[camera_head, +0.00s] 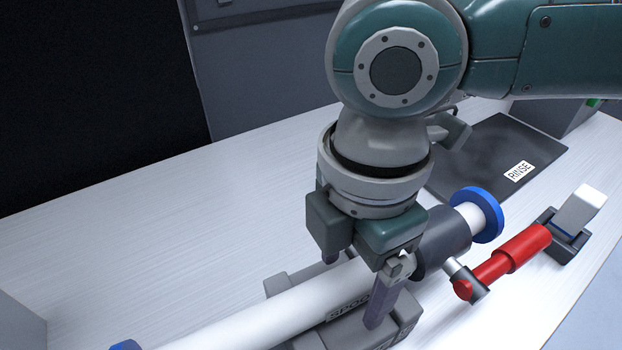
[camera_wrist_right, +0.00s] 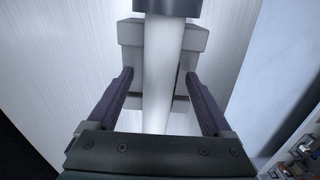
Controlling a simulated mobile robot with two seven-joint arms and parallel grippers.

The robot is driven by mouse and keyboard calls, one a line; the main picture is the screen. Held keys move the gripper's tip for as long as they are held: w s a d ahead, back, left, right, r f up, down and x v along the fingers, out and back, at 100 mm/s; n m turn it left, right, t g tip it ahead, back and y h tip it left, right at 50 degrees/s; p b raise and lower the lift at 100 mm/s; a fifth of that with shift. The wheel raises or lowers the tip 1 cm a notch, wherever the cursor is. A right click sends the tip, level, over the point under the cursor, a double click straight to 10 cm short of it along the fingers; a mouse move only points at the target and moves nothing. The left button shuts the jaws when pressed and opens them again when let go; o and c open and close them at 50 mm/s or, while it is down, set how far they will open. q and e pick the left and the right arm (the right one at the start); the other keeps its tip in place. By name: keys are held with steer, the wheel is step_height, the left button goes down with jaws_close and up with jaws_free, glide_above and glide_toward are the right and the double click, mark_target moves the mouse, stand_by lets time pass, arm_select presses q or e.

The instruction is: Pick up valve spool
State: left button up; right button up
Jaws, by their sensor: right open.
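The valve spool is a long white shaft (camera_head: 265,318) with a dark grey collar (camera_head: 447,238) and a blue disc (camera_head: 482,213) at its right end. Another blue piece shows at the lower left edge. The spool lies across a grey cradle (camera_head: 403,322) marked with a partly hidden label. My right gripper (camera_head: 352,290) points down over the shaft, left of the collar. Its jaws are open, one finger on each side of the shaft. The right wrist view shows the white shaft (camera_wrist_right: 162,75) running between the two fingers (camera_wrist_right: 160,84), with gaps on both sides. My left gripper is out of view.
A dark mat labelled RINSE (camera_head: 490,150) lies behind. The white counter (camera_head: 130,240) is clear at left.

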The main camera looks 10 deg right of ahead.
steer(key=shift+f, duration=0.25)
stand_by(0.6)
jaws_close()
stand_by(0.6)
stand_by(0.7)
